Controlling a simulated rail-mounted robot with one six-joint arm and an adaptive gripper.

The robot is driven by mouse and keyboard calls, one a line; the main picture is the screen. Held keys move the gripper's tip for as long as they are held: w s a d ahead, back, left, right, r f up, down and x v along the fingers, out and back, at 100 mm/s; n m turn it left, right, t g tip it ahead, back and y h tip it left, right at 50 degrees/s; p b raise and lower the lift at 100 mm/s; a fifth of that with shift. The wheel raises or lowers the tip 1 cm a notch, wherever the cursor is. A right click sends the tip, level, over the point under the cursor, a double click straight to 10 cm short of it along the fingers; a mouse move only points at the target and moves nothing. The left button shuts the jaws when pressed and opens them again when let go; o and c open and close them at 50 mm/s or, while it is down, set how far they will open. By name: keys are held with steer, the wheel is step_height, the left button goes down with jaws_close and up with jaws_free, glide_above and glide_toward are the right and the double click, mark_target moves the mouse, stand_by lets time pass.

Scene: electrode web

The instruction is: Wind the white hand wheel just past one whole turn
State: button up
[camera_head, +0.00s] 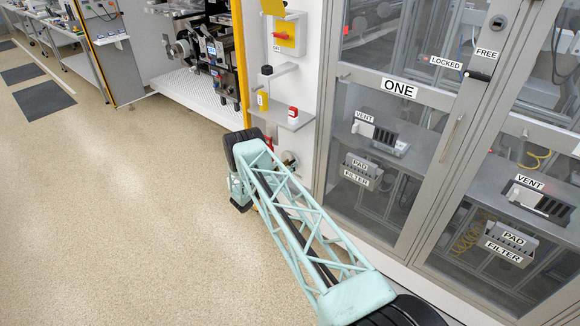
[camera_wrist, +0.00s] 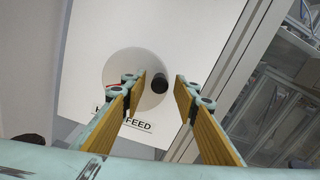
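The white hand wheel (camera_wrist: 122,66) is a pale disc on a white panel in the wrist view. A dark round handle knob (camera_wrist: 160,83) stands out from its right side. My gripper (camera_wrist: 160,88) is open, with one yellow-padded finger on each side of the knob in the picture. The left fingertip overlaps the wheel's face. Gaps show between the knob and both fingers; I cannot tell how far the knob reaches between them. A label ending in FEED (camera_wrist: 138,124) sits below the wheel, its first part hidden by the left finger. In the head view my arm hides most of this area.
In the head view, a glazed cabinet door marked ONE (camera_head: 399,89) stands right of my arm. A small shelf (camera_head: 285,117) with a yellow and a red item is above the arm's far end. A yellow post (camera_head: 240,60) stands behind. The floor (camera_head: 110,210) at left is clear.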

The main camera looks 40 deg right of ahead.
steer(key=shift+w+d, duration=0.1)
steer(key=shift+d, duration=0.3)
steer(key=shift+c, duration=0.3)
steer(key=c, duration=0.8)
steer(key=shift+f+m+b, duration=0.2)
steer(key=shift+m+b, duration=0.1)
steer(key=shift+b, duration=0.05)
steer(key=shift+s+f+m+b, duration=0.1)
steer(key=shift+f+m+b, duration=0.45)
steer(key=shift+m+b, duration=0.7)
steer(key=shift+s+f+m+b, duration=0.1)
steer(key=shift+f+m+b, duration=0.55)
steer(key=shift+m, duration=1.05)
steer(key=shift+s+f+m+b, duration=0.1)
steer(key=shift+f+m+b, duration=0.3)
steer(key=shift+m+b, duration=0.9)
steer(key=shift+m, duration=0.25)
